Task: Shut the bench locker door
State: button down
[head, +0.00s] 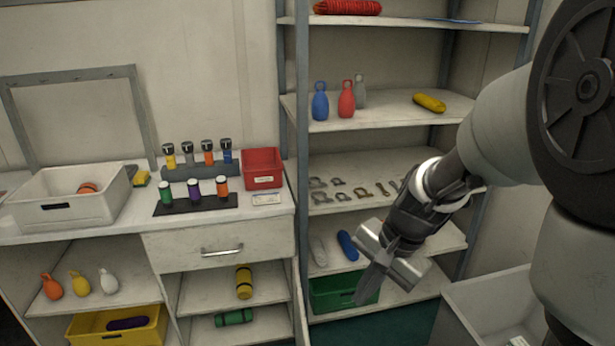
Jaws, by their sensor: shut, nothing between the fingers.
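The white bench (270,208) stands at the left with a closed drawer (220,245) that has a metal handle. Below the drawer, a compartment is open to view and holds a yellow cylinder (244,282) and a green cylinder (234,317) on separate levels. My gripper (366,292) is shut and empty, pointing down in front of the shelf rack, to the right of the bench.
The shelf rack (400,23) stands behind my gripper, with a green bin (340,290) low down. A white bin (490,300) stands at the lower right. The bench top carries a white tray (65,200), a red bin (262,168) and several small bottles. A yellow bin (115,334) is low left.

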jog(key=w+d+f+m+g+y+b, duration=0.15)
jog(key=f+m+b, duration=0.25)
jog(key=f, duration=1)
jog(key=w+f+m+g+b, duration=0.1)
jog(key=w+f+m+b, duration=0.2)
jog(key=f, duration=1.1)
jog(key=shift+m, duration=0.3)
jog(key=a+f+b, duration=0.1)
jog(key=a+f, duration=0.1)
jog(key=f, duration=0.1)
jog(key=s+a+f+b, duration=0.1)
jog(key=a+f, duration=0.1)
jog(key=f, duration=0.1)
jog(key=s+a+f+b, duration=0.1)
jog(key=a+f, duration=0.1)
jog(key=f, duration=0.1)
jog(key=shift+a+b, duration=0.35)
jog(key=shift+a, duration=0.4)
jog(key=shift+t, duration=0.25)
